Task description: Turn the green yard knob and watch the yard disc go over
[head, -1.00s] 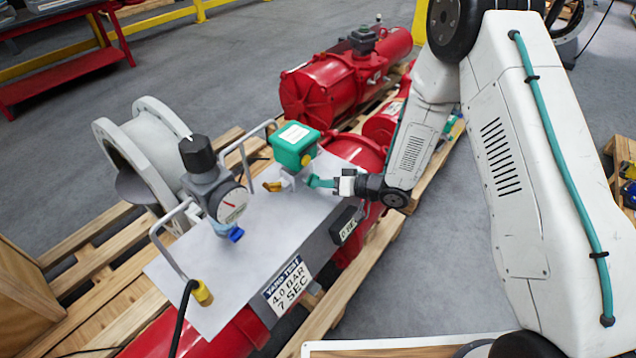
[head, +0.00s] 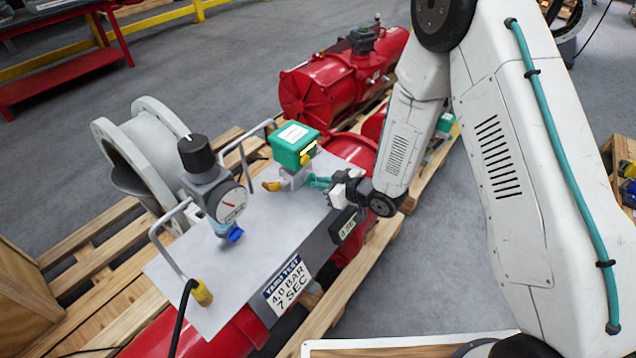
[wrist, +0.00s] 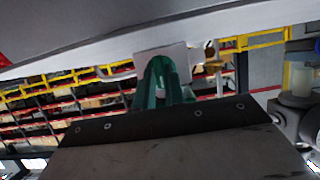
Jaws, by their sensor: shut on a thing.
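The green indicator box (head: 290,146) with a pale top label stands at the back of the grey panel, with a yellow mark (head: 308,151) on its right side. A small grey valve block (head: 293,180) sits below it. My gripper (head: 318,182) has teal fingers and reaches in from the right against this block. It is shut on the green yard knob, which the fingers mostly hide. In the wrist view the green fingers (wrist: 163,85) meet in front of a pale block (wrist: 182,60). I cannot clearly separate knob from fingertips there.
On the panel (head: 250,262), a regulator with a black knob (head: 196,152), a gauge (head: 232,204) and a blue fitting (head: 235,236) stand left of my gripper. Metal handles (head: 168,240) rise at the left. A yellow fitting (head: 271,186) is close by the block.

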